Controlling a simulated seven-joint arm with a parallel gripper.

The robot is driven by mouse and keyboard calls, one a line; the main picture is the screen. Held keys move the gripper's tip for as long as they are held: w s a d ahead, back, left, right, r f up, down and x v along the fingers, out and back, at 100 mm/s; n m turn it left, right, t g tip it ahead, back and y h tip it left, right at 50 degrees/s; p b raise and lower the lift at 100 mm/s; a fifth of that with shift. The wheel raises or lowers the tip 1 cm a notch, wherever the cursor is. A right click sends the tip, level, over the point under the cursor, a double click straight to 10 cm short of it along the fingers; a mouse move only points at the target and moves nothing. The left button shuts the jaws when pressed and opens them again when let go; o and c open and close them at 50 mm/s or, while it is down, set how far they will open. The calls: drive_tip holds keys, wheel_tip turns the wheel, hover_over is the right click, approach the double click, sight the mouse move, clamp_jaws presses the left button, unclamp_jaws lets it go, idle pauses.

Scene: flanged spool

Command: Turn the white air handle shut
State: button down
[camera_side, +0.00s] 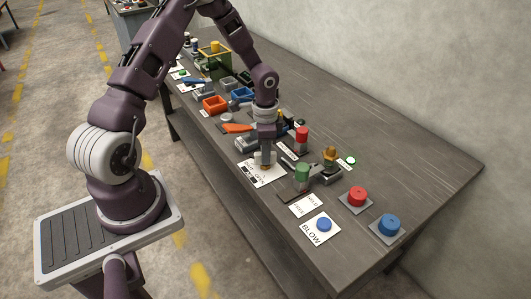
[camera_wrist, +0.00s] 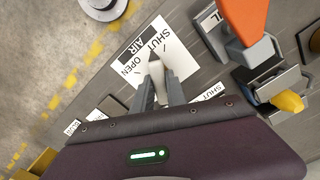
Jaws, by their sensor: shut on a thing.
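The white air handle (camera_wrist: 156,72) lies between my two fingers in the wrist view, in front of a white card (camera_wrist: 172,40) printed AIR, SHUT and OPEN. My gripper (camera_wrist: 158,88) is shut on the handle. In the side view my gripper (camera_side: 266,162) points straight down over the same card (camera_side: 265,178), and its fingers hide most of the handle. The handle's base is hidden, and I cannot tell exactly which word it points to.
An orange lever (camera_side: 237,128) stands close by on the far side. A green cylinder (camera_side: 302,174) and a red one (camera_side: 302,135) stand to the right. A blue button (camera_side: 323,224) sits on the BLOW card.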

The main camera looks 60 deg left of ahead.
drive_tip(key=shift+m, duration=1.6)
drive_tip(key=c, duration=1.3)
unclamp_jaws()
drive_tip(key=shift+c, duration=0.2)
wheel_tip(320, 180, up, 7)
drive_tip(key=shift+r, duration=0.1)
drive_tip(key=s+d+r+n+t+y, duration=0.15)
drive_tip(key=s+d+r, duration=0.3)
drive_tip(key=r, duration=0.45)
drive_tip(key=s+d+r+n+t+y, duration=0.1)
drive_tip(key=s+d+r+n, duration=0.3)
drive_tip(key=r, duration=0.5)
drive_tip(key=s+d+r+n+t+h, duration=0.1)
drive_tip(key=s+d+r, duration=0.1)
drive_tip(key=s, duration=0.4)
drive_tip(key=s+d+r+n+t+h, duration=0.1)
drive_tip(key=s+d+r+n+t, duration=0.1)
drive_tip(key=s+d, duration=0.2)
drive_tip(key=s, duration=0.3)
drive_tip(key=shift+s+r, duration=0.2)
drive_tip(key=shift+r, duration=0.05)
